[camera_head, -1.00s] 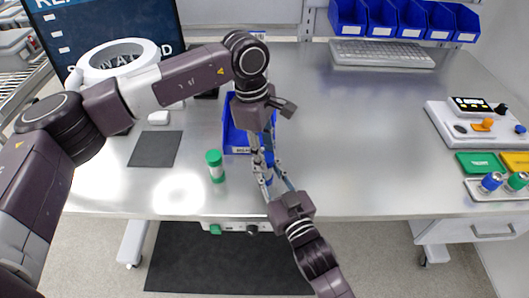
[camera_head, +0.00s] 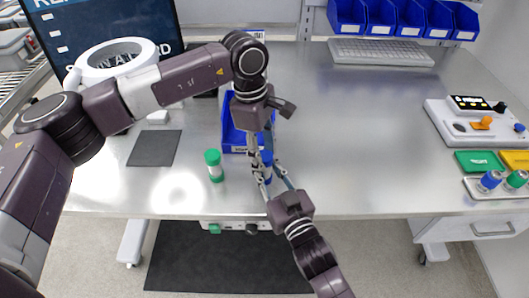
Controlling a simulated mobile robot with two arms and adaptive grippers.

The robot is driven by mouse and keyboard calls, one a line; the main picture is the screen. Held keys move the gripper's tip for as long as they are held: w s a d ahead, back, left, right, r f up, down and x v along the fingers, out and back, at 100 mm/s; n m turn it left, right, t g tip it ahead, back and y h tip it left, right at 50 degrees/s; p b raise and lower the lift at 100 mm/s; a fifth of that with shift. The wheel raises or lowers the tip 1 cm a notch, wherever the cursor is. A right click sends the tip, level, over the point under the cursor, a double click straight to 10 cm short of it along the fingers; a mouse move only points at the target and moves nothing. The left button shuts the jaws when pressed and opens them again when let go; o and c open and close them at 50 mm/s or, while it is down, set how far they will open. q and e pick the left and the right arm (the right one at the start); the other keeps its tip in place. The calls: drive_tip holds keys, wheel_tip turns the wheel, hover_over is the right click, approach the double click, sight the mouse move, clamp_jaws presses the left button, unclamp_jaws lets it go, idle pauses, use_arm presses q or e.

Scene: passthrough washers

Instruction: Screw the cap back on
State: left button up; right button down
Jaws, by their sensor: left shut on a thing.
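My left gripper (camera_head: 262,157) points down in front of the blue bin and is shut on a small blue thing (camera_head: 267,158), seemingly a cap, mostly hidden by the fingers. My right gripper (camera_head: 268,172) reaches up from the bottom, its fingertips close below the left ones. A little blue also shows between its fingers; I cannot tell how firmly they close on anything. Whether cap and container touch there is too small to tell. A clear tube with a green cap (camera_head: 213,158) stands upright on the table, left of both grippers and apart from them.
The blue bin (camera_head: 230,137) stands behind the grippers. A dark square mat (camera_head: 154,148) and a ring-shaped white device (camera_head: 118,56) are at left. A keyboard (camera_head: 381,52), blue bins (camera_head: 384,17) and a control box (camera_head: 478,122) are farther off. The table's middle right is clear.

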use_arm(q)
drive_tip(key=shift+a+f, duration=0.25)
use_arm(e)
drive_tip(key=shift+r, duration=0.4)
use_arm(q)
drive_tip(key=r, duration=0.3)
drive_tip(key=shift+w+a+r, duration=0.1)
drive_tip(key=shift+a+r, duration=0.1)
drive_tip(key=shift+r, duration=0.05)
use_arm(e)
drive_tip(key=shift+w+f, duration=0.1)
drive_tip(key=shift+f, duration=0.05)
use_arm(q)
drive_tip(key=shift+r, duration=0.4)
drive_tip(key=shift+c, duration=0.7)
use_arm(e)
drive_tip(key=shift+f, duration=0.1)
use_arm(q)
drive_tip(key=shift+d, duration=0.1)
drive_tip(key=c, duration=0.5)
drive_tip(key=shift+f, duration=0.15)
drive_tip(key=shift+d+f, duration=0.1)
drive_tip(key=shift+f, duration=0.55)
